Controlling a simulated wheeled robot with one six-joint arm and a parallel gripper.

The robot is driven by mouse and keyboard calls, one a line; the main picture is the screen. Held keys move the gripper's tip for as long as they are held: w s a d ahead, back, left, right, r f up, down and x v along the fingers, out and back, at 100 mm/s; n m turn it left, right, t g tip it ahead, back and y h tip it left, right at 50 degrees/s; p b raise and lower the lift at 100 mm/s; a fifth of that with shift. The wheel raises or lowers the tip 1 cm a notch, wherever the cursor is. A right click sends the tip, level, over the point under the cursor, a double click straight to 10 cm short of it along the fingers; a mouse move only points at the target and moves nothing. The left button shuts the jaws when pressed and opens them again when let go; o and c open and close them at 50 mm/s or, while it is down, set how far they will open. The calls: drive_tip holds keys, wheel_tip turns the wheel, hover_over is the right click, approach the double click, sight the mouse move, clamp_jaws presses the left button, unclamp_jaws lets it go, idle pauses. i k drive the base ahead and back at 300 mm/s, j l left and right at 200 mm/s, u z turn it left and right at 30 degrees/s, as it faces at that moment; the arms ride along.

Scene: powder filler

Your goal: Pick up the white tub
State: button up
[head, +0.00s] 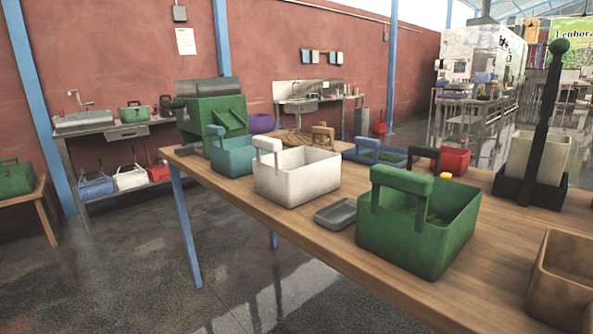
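A white tub (300,184) with an upright handle at its left end stands on the wooden table (330,250), near its front edge. A teal tub (236,158) is just behind it to the left. A small grey tray (336,214) lies to its right, and a green tub (428,232) stands beyond that tray. Another white tub (130,179) sits on the low shelf at the left wall. A cream container (538,157) stands in a black frame at the right. My gripper does not show in this view.
A brown box (562,285) is at the front right. A blue tray (378,155) and a red tub (452,160) lie behind the white tub.

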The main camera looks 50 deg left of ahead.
sight(291, 178)
drive_tip(key=u, duration=1.25)
